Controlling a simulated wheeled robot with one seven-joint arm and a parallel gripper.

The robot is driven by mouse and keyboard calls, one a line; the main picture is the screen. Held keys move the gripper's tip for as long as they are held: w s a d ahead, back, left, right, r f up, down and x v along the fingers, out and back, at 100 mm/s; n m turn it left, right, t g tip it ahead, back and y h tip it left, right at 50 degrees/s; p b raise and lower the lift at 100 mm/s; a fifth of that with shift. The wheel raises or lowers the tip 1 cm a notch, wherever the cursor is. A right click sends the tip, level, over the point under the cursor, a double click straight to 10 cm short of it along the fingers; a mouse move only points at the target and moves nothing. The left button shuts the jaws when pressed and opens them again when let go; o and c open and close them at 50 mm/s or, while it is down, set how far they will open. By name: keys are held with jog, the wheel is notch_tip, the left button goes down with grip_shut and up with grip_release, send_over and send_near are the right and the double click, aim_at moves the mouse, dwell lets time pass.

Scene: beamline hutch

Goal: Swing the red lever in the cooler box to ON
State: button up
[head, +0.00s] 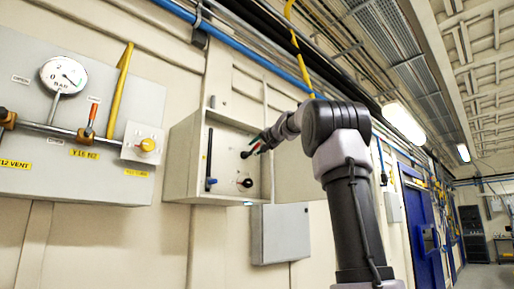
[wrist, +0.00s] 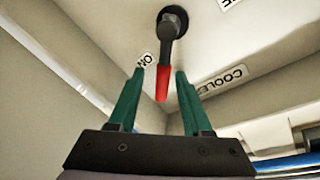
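The cooler box (head: 183,157) is an open-fronted grey box on the wall, in the middle of the head view. The lever has a dark round hub and a red handle (wrist: 162,84). In the wrist view the handle points towards my gripper, with the ON label (wrist: 146,61) just left of it. A COOLER label (wrist: 223,80) is to the right. My gripper (wrist: 160,72) is open, its green fingers on either side of the red handle with visible gaps. In the head view my gripper (head: 262,141) reaches into the box and partly hides the lever.
A second dark knob (head: 245,183) with red on it sits lower in the box. A dark vertical bar (head: 209,160) is at the box's left side. A grey closed box (head: 280,235) hangs below right. A gauge panel (head: 60,175) is at left.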

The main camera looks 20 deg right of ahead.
jog(key=s+d, duration=0.1)
jog(key=s, duration=0.9)
jog(key=shift+s+d+r, duration=0.3)
jog(key=shift+s+d, duration=0.05)
jog(key=shift+d, duration=0.05)
jog(key=s+a+f+n+g, duration=0.1)
jog(key=s+a+f+g, duration=0.2)
jog(key=s+f, duration=0.6)
jog(key=s+a+f+n+g, duration=0.1)
jog(key=s+a+f+g, duration=0.2)
jog(key=f, duration=1.7)
jog(key=s+a+f+n+g, duration=0.1)
jog(key=s+a+f+g, duration=0.3)
jog(key=s+a+f, duration=0.4)
jog(key=s+f, duration=0.7)
jog(key=s, duration=0.1)
jog(key=shift+s+f+h, duration=0.2)
jog(key=shift+f+h, duration=0.05)
jog(key=shift+h, duration=0.15)
